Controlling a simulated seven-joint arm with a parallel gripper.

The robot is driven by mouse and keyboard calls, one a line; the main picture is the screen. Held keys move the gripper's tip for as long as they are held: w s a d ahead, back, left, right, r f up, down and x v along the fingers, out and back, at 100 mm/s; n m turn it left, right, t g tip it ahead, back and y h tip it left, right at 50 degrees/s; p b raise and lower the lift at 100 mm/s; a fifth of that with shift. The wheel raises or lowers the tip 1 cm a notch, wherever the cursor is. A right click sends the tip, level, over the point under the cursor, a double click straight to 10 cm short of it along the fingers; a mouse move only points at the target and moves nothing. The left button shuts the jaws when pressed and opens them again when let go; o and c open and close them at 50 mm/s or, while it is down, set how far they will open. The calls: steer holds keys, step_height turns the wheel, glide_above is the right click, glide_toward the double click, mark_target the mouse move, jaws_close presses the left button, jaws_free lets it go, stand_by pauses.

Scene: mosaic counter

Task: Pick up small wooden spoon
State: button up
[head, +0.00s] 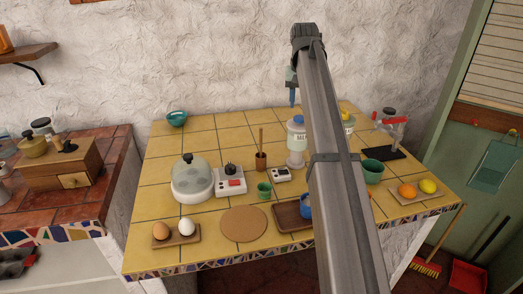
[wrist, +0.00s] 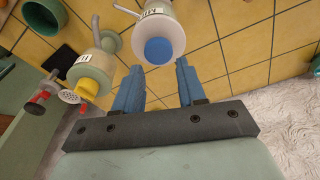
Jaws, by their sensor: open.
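A thin upright wooden handle (head: 261,138) stands in a small brown cup (head: 261,161) near the middle of the yellow tiled counter in the head view. It may be the small wooden spoon; its lower end is hidden in the cup. My gripper (head: 292,98) is above the back of the counter, to the right of that handle. In the wrist view my gripper (wrist: 159,68) has its two blue fingers apart. A white container with a blue lid (wrist: 158,50) shows beyond the fingertips, and nothing is held. I cannot make out a spoon in the wrist view.
The blue-lidded container (head: 296,146) stands close below my gripper. A yellow-lidded container (wrist: 88,76) is beside it. The back-left tiles are mostly clear.

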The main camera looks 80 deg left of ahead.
steer(key=n+h, duration=0.2)
glide_toward(261, 135)
steer(key=shift+g, duration=0.4)
steer(key=shift+w+a+f, duration=0.1)
steer(key=shift+w+f, duration=0.1)
steer(key=shift+f, duration=2.4)
steer(key=shift+w+f, duration=0.2)
steer(key=shift+f, duration=2.45)
jaws_close()
